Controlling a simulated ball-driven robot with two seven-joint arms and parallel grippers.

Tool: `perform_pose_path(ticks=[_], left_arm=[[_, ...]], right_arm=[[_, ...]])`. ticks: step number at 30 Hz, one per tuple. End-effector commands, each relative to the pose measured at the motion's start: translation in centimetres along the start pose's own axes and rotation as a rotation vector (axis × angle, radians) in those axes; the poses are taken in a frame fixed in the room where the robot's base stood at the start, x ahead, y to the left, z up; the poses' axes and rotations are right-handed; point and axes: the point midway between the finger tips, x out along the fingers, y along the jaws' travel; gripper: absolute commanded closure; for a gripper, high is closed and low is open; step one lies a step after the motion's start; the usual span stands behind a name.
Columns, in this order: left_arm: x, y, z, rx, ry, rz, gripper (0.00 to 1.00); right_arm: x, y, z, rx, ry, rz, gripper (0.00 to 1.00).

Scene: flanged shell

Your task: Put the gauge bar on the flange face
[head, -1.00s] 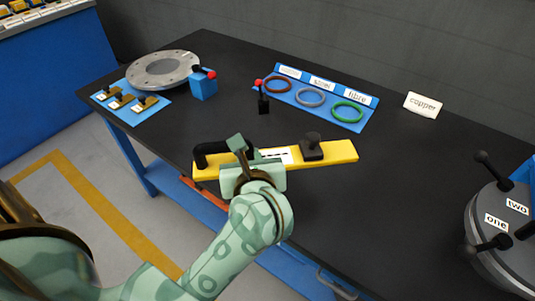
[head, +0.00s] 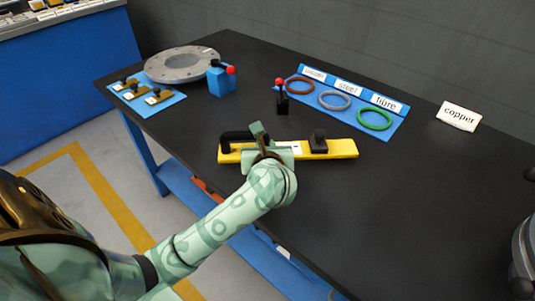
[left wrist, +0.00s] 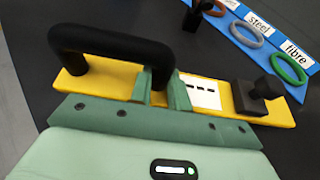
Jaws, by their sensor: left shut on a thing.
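The gauge bar (head: 343,148) is a yellow bar with a black arched handle (left wrist: 120,45) at its left and a black knob block (left wrist: 257,95) at its right. A white marked label sits between them. My left gripper (head: 262,142) is shut on the right leg of the handle; its green fingers (left wrist: 162,88) close around it in the left wrist view. I cannot tell whether the bar touches the table. A grey ring-shaped flange (head: 187,65) with bolt holes lies at the back left. My right gripper is not in view.
A blue block with a red-knobbed lever (head: 221,79) stands beside the flange, and a blue plate with small clamps (head: 148,97) in front. A black red-knobbed lever (head: 282,97) and a blue ring tray (head: 398,127) lie behind the bar. A "copper" card (head: 459,115) and a grey drum (head: 525,260) are right.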

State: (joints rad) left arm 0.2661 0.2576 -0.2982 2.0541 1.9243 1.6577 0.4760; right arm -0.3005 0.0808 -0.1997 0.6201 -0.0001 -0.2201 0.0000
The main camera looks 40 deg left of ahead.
Motion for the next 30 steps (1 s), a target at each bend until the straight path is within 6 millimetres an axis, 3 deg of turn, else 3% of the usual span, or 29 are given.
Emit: perform_pose_path(ticks=[1,3,14,15,16,26,30], left_arm=[[0.6,0.0,-1.2,0.004,0.000,0.001,1.00],[0.7,0.0,-1.6,0.001,-0.001,0.001,1.00],[0.7,0.0,-1.7,-0.002,-0.002,0.000,1.00],[0.7,0.0,-1.8,0.000,0.002,0.000,0.71],[0.7,0.0,-1.8,0.000,0.002,0.000,0.63],[0.5,0.0,-1.4,0.000,0.000,0.000,0.60],[-1.4,0.0,-1.2,-0.001,0.001,-0.003,0.60]], right_arm=[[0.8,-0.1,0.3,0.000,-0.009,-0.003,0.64],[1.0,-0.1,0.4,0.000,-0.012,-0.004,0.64],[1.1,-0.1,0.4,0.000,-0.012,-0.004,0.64],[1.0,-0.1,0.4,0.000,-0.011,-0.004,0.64],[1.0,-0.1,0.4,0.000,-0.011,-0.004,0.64],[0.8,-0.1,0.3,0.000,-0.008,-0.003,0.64],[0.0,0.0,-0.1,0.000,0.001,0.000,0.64]])
